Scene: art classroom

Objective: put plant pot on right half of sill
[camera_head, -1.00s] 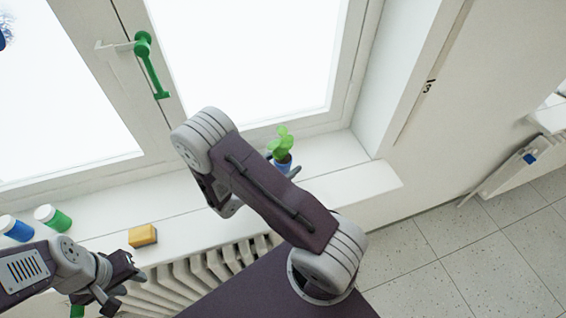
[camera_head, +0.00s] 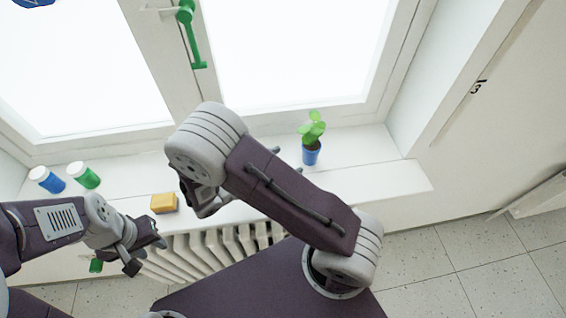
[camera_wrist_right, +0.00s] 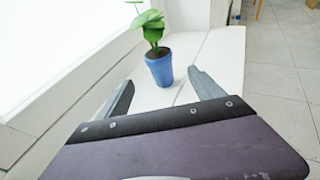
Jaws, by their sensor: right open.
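The blue plant pot (camera_head: 311,155) with a green leafy plant stands upright on the white window sill (camera_head: 370,181), towards its right end. In the right wrist view the pot (camera_wrist_right: 160,69) stands on the sill just beyond the spread fingertips of my right gripper (camera_wrist_right: 161,77). That gripper is open and empty. My left gripper (camera_head: 146,252) is open and empty, in front of the sill's left part.
A yellow block (camera_head: 163,203) lies on the sill's front left. A blue jar (camera_head: 48,180) and a green jar (camera_head: 84,175) with white lids stand at far left. The window's green handle (camera_head: 190,35) is above. A radiator (camera_head: 215,248) is below. The sill right of the pot is clear.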

